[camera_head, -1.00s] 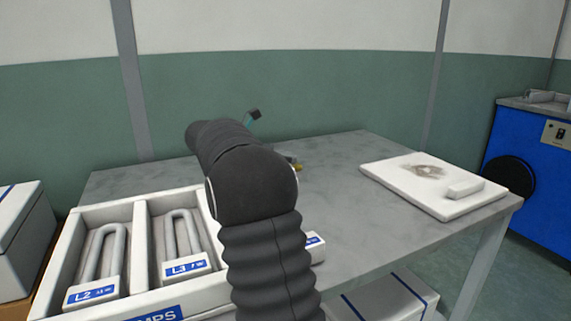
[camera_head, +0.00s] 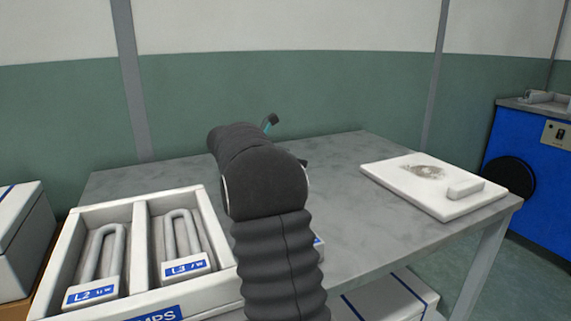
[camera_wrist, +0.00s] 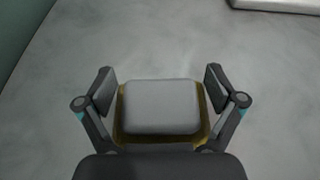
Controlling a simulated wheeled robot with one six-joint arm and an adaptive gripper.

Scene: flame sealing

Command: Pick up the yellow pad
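The yellow pad (camera_wrist: 122,128) is in the wrist view, low in the middle. It shows as a yellow rim around and under a grey rounded block. My gripper (camera_wrist: 160,90) is open, with one finger on the left side of the pad and one on the right. The fingers are close to its sides; I cannot tell whether they touch. In the head view my own arm hides the pad and most of the gripper.
The pad is over the grey table (camera_head: 340,215). A white tray of lamps (camera_head: 140,235) stands at the front left. A white board (camera_head: 400,180) with a dark stain and a small white block (camera_head: 466,189) lies at the right. The table between them is largely clear.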

